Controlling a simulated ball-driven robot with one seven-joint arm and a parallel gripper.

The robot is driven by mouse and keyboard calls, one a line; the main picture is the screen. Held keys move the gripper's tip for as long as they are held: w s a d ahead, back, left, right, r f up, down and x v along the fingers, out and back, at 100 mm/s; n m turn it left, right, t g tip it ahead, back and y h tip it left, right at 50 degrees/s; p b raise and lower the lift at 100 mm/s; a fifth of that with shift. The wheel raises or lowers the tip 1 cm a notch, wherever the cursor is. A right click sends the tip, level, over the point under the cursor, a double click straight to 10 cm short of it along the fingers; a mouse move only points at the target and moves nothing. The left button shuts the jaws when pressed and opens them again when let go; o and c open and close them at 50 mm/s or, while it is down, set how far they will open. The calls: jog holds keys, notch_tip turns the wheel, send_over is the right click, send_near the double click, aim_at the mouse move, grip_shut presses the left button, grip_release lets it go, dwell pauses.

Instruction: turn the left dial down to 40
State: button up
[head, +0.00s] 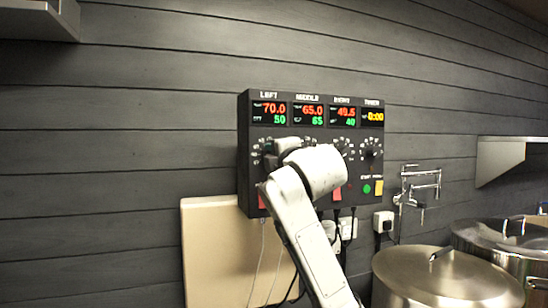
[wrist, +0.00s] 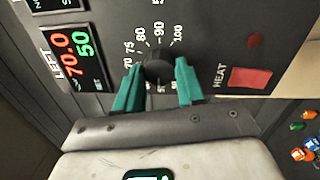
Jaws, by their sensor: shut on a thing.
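The control panel (head: 310,99) is a dark box on the wall with displays marked LEFT, MIDDLE, a third that is hard to read, and TIMER. The LEFT display (head: 269,112) reads 70.0 in red above 50 in green. It also shows sideways in the wrist view (wrist: 71,49). The left dial (wrist: 158,68) is a black knob with white numbers around it, 70 to 100 readable. My gripper (wrist: 157,80) has its two green fingers closed on either side of this knob. In the head view my arm hides most of the dial.
A red HEAT switch (wrist: 250,77) sits beside the dial. Lidded steel pots (head: 445,278) stand lower right. A beige board (head: 215,255) leans below the panel.

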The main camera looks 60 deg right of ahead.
jog(key=n, duration=0.6)
jog(key=shift+f+n+y+b, duration=0.15)
jog(key=shift+n+y+b, duration=0.2)
jog(key=shift+n+y, duration=0.05)
dwell(0.3)
jog(key=o, duration=1)
jog(key=shift+o, duration=0.2)
jog(key=shift+s, duration=0.1)
jog(key=b+v, duration=0.2)
jog(key=v, duration=0.8)
jog(key=shift+s+a+b, duration=0.2)
jog(key=shift+s+b, duration=0.05)
jog(key=shift+b, duration=0.15)
jog(key=shift+f, duration=0.15)
